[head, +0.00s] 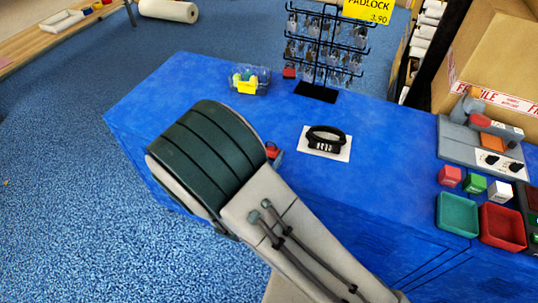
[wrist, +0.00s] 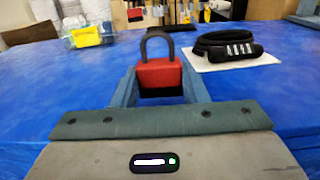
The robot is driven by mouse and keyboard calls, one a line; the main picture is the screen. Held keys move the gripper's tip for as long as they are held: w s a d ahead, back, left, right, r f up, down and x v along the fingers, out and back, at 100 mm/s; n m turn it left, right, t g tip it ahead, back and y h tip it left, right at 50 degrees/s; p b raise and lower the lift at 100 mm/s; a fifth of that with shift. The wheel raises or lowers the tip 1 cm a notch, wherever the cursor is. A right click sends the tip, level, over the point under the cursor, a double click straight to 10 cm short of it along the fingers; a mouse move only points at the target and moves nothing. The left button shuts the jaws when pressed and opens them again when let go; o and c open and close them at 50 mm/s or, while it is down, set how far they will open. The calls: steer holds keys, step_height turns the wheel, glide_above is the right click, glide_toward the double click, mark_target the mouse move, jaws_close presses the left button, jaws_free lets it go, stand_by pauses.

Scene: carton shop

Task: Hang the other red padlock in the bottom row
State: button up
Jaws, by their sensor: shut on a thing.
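A red padlock (wrist: 160,73) with a dark shackle is upright between the fingers of my gripper (wrist: 160,92) in the wrist view, shackle up. My gripper is shut on its body. In the head view only a bit of this padlock (head: 272,151) shows past my arm, which hides most of the gripper. The black wire rack (head: 315,92) stands at the back of the blue counter, with rows of hooks holding many padlocks. Another red padlock (head: 289,73) shows low at the rack's left side; it also shows in the wrist view (wrist: 135,13).
A clear bin (head: 262,87) with a yellow label stands left of the rack. A black combination lock (head: 325,140) lies on a white card in front of the rack. Trays (head: 457,215), small boxes and a grey machine (head: 470,140) fill the right. The counter's left part is clear.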

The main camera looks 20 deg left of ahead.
stand_by(0.3)
steer(key=s, duration=0.8)
steer(key=shift+s+a, duration=0.25)
steer(key=shift+a, duration=0.1)
stand_by(0.5)
stand_by(0.9)
